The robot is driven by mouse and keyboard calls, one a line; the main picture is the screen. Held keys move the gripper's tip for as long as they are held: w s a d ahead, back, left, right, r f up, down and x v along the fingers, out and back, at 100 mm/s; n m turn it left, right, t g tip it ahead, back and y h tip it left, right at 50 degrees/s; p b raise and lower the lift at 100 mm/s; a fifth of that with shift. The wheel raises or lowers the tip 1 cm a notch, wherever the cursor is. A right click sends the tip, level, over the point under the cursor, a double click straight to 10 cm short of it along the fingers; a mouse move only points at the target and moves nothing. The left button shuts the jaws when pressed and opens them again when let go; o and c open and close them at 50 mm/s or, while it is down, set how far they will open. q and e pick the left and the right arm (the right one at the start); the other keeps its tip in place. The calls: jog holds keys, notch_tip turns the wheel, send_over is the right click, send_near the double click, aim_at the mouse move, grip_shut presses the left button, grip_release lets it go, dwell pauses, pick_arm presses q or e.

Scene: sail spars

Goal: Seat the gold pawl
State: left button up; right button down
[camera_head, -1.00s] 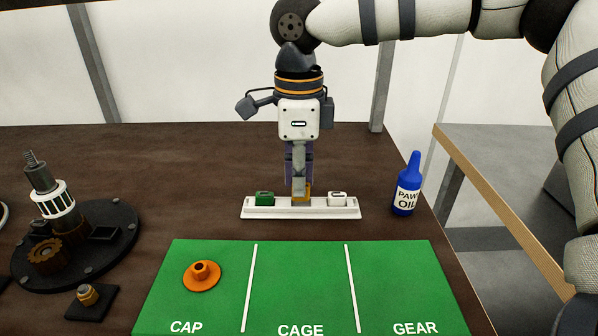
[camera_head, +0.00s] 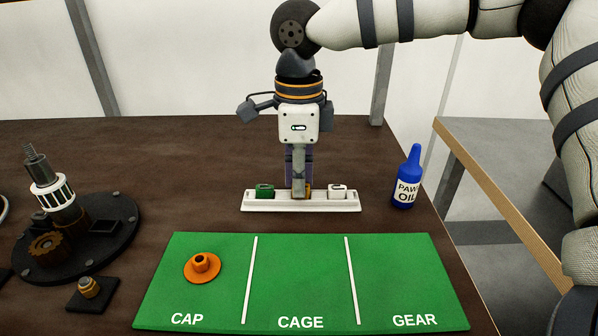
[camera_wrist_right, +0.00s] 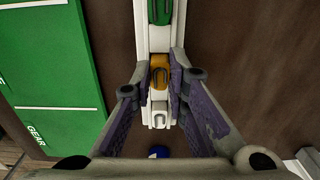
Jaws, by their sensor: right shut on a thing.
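The gold pawl (camera_wrist_right: 159,76) sits in the middle of a white rack (camera_head: 262,206), between a green pawl (camera_head: 264,191) and a white pawl (camera_head: 337,191). My right gripper (camera_head: 301,192) points straight down at the rack, its fingers on both sides of the gold pawl and shut on it. A dark round mechanism base (camera_head: 105,262) stands at the left, with a brown gear, white cage and threaded post. My left gripper is not in view.
A green mat (camera_head: 300,275) marked CAP, CAGE and GEAR lies in front, with an orange cap (camera_head: 202,266) on its left section. A blue oil bottle (camera_head: 407,178) stands right of the rack. A brass nut (camera_head: 88,287) sits on a small dark plate.

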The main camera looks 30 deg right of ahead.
jog(key=shift+f, duration=0.2)
jog(key=c, duration=1.5)
grip_release()
jog(key=shift+r, duration=0.1)
notch_tip(320, 180, up, 12)
jog(key=shift+f, duration=0.1)
